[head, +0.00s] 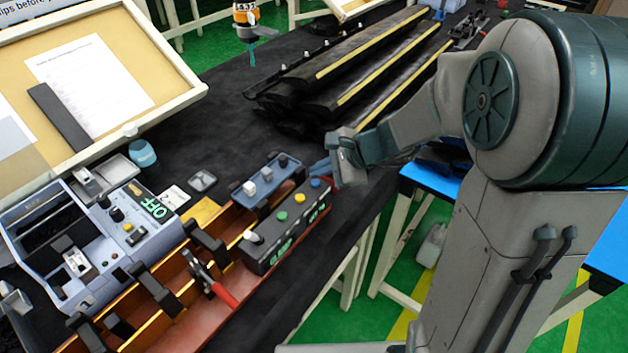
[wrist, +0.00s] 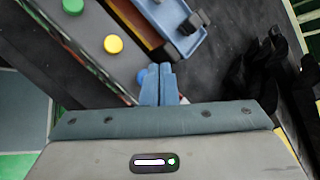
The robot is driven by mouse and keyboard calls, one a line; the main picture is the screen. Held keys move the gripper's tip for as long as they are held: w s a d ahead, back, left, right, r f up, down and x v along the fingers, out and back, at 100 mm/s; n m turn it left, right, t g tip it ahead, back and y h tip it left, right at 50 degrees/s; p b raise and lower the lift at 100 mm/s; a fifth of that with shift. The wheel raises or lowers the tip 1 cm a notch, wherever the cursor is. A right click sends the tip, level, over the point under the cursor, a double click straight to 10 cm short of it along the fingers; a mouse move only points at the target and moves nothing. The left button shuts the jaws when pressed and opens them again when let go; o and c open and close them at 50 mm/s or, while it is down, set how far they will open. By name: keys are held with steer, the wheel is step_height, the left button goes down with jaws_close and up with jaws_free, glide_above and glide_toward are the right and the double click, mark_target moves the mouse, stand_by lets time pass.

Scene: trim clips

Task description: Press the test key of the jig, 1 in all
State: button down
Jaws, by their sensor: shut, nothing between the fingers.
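The jig is a long reddish-brown frame with a black control box (head: 285,228) on its right end. The box has a row of round keys: a white one (head: 253,237), a green one (head: 282,216), a yellow one (head: 299,198) and a blue one (head: 315,183). No legible label shows which is the test key. My gripper (head: 322,167) is shut and empty, at the blue-key end of the box. In the wrist view the closed fingertips (wrist: 160,70) are beside the blue key (wrist: 141,76) and partly cover it; I cannot tell whether they touch it.
A red-handled clamp (head: 221,292) is on the frame. Long black trim strips (head: 350,80) lie behind.

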steer(key=shift+f, duration=0.15)
steer(key=shift+f+b, duration=0.25)
steer(key=shift+b, duration=0.3)
steer(key=shift+f+b, duration=0.45)
steer(key=shift+b, duration=0.05)
stand_by(0.6)
steer(key=shift+r, duration=0.15)
steer(key=shift+r+p, duration=0.65)
steer(key=shift+r, duration=0.05)
steer(key=shift+r, duration=0.1)
step_height(320, 180, up, 5)
steer(key=p, duration=0.3)
steer(key=shift+p, duration=0.4)
stand_by(0.6)
